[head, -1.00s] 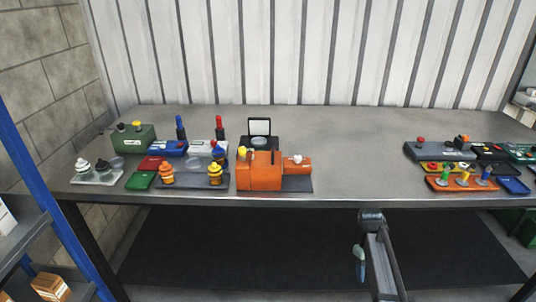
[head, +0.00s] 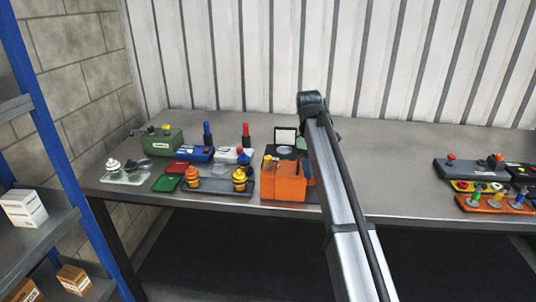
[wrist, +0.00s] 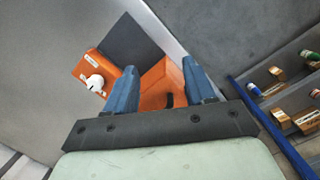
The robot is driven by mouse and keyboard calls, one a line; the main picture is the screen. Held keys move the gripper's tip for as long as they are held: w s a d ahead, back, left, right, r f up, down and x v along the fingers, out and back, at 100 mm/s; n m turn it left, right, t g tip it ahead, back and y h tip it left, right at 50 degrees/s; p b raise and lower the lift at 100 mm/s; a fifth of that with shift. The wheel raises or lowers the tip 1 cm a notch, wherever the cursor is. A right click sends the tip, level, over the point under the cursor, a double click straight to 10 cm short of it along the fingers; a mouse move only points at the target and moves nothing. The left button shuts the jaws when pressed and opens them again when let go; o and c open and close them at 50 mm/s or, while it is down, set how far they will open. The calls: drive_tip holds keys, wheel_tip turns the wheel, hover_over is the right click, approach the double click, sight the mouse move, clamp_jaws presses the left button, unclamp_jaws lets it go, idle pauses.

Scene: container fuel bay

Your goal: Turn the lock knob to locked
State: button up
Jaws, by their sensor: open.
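A round white knob (wrist: 95,82) sits on a small orange block with a white label in the wrist view. I cannot tell whether it is the lock knob, nor read its setting. A larger orange box (wrist: 160,86) with a black handle lies beyond and between my fingers. In the head view the orange box (head: 284,184) stands near the bench's front edge, and my arm covers the area to its right. My gripper (wrist: 160,67) is open and empty above the box, with the white knob to the left of its left finger.
Left of the box, a grey tray (head: 215,187) holds orange and yellow stacked pieces near a green box (head: 161,142). Upright blue and red cylinders stand behind. More control boxes (head: 468,169) stand at the right. The bench (head: 400,165) between is clear.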

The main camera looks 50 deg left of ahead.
sight(268, 157)
drive_tip(key=s+a+r+n+y, duration=0.1)
drive_tip(key=s+a+r+n, duration=0.4)
drive_tip(key=a+r, duration=0.9)
drive_tip(key=shift+m+g, duration=0.3)
drive_tip(key=shift+m, duration=0.4)
drive_tip(key=f, duration=0.4)
drive_tip(key=s+f, duration=0.1)
drive_tip(key=f, duration=0.9)
drive_tip(key=shift+s+a, duration=0.25)
drive_tip(key=shift+a, duration=0.05)
drive_tip(key=shift+c, duration=0.5)
clamp_jaws()
